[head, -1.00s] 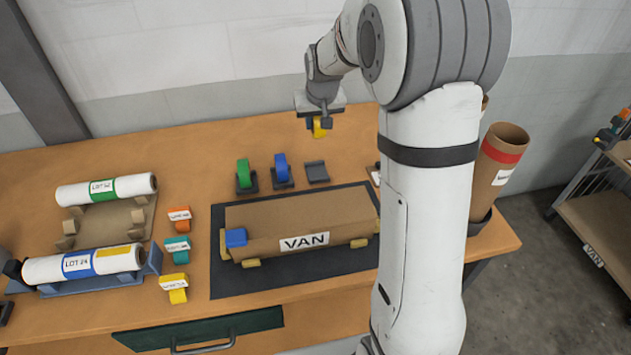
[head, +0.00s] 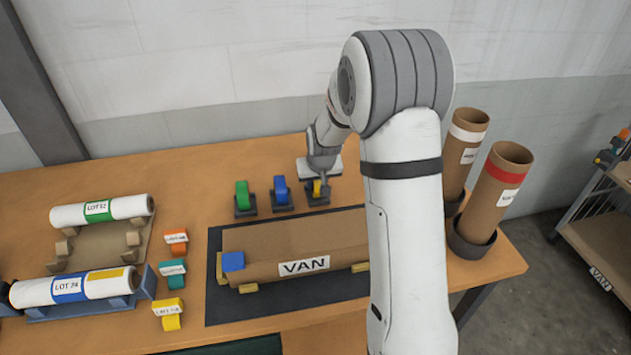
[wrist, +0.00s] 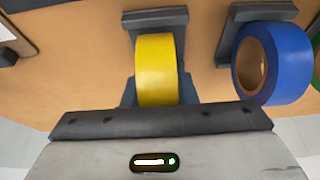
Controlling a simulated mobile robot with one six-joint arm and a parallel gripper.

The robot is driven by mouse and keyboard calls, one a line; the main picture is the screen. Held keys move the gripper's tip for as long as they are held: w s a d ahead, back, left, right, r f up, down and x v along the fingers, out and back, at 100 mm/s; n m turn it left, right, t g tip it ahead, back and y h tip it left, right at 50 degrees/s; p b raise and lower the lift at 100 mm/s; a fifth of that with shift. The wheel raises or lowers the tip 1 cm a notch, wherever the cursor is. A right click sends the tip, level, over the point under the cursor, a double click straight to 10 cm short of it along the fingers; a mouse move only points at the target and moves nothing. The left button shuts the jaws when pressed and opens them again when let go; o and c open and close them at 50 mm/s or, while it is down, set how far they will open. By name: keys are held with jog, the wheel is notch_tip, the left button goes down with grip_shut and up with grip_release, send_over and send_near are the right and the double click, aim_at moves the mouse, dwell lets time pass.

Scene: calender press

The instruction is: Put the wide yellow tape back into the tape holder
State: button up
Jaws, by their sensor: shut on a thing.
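The wide yellow tape (head: 317,188) is a yellow roll at the right end of a row of dark tape holders behind the brown carton. My gripper (head: 320,182) is shut on it from above. The tape is at the right-hand holder (head: 318,201); whether it rests fully in it cannot be told. In the wrist view the yellow tape (wrist: 156,70) stands upright in front of the dark holder (wrist: 155,18), in line with it. My jaws are mostly hidden behind the wrist housing there.
A blue tape (head: 280,189) and a green tape (head: 242,194) stand in the holders to the left. The blue roll (wrist: 285,62) is close beside in the wrist view. The carton marked VAN (head: 270,247) lies in front. Tall cardboard tubes (head: 495,190) stand at the right.

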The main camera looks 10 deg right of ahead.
jog(key=shift+f, duration=0.15)
jog(key=shift+f, duration=0.15)
jog(key=o, duration=0.9)
jog(key=shift+r, duration=0.5)
jog(key=b+v, duration=0.1)
jog(key=v, duration=1)
jog(key=shift+g, duration=0.9)
jog(key=s+r, duration=0.1)
jog(key=s, duration=0.8)
jog(key=s+r, duration=0.1)
jog(key=s, duration=0.8)
jog(key=s+r, duration=0.1)
jog(key=s, duration=0.9)
jog(key=shift+s+a+r, duration=0.1)
jog(key=shift+r, duration=0.15)
